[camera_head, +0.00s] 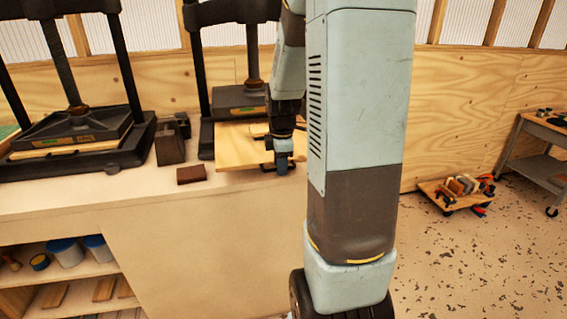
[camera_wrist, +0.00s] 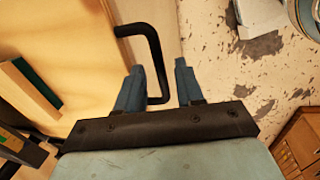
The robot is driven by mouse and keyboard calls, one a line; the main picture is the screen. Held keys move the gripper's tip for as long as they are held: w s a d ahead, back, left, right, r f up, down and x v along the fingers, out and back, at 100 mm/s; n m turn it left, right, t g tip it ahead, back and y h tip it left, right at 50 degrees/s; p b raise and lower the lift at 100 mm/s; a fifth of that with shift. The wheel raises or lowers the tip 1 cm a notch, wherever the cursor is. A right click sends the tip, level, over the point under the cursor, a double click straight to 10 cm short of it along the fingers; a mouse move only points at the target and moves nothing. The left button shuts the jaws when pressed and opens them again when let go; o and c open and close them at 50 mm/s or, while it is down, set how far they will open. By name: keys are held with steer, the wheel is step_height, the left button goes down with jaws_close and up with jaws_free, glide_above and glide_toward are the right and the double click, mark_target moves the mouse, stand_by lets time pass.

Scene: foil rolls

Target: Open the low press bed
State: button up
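Two dark presses stand on the workbench, a left press (camera_head: 75,135) and a right press (camera_head: 240,100). A flat wooden board, seemingly the bed (camera_head: 237,150), juts out at the front of the right press, low on the bench. My gripper (camera_head: 283,163) is at the board's front right, partly covering it. In the wrist view a black bent handle (camera_wrist: 153,45) passes between the two fingers of my gripper (camera_wrist: 159,68). The fingers are apart, with gaps on both sides of the handle.
A brown block (camera_head: 191,174) lies on the workbench (camera_head: 130,190) left of the board. Shelves with blue-lidded tubs (camera_head: 66,252) are below. A low wooden dolly (camera_head: 440,193) and a grey cart (camera_head: 540,165) stand to the right. Speckled floor (camera_head: 455,265) is open in front of them.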

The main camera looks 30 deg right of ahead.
step_height(320, 180, up, 14)
steer(key=s, duration=0.2)
steer(key=shift+s+a+f, duration=0.15)
steer(key=shift+a+f, duration=0.1)
steer(key=shift+a, duration=0.15)
stand_by(0.6)
steer(key=s+a+r+m+t, duration=0.3)
steer(key=s+a+r+m, duration=0.1)
steer(key=s+a+m, duration=1)
steer(key=s, duration=0.3)
steer(key=shift+a+r+t+y, duration=0.2)
steer(key=shift+a+t+y, duration=0.1)
steer(key=shift+a+t, duration=0.1)
steer(key=shift+w+d, duration=0.1)
stand_by(0.4)
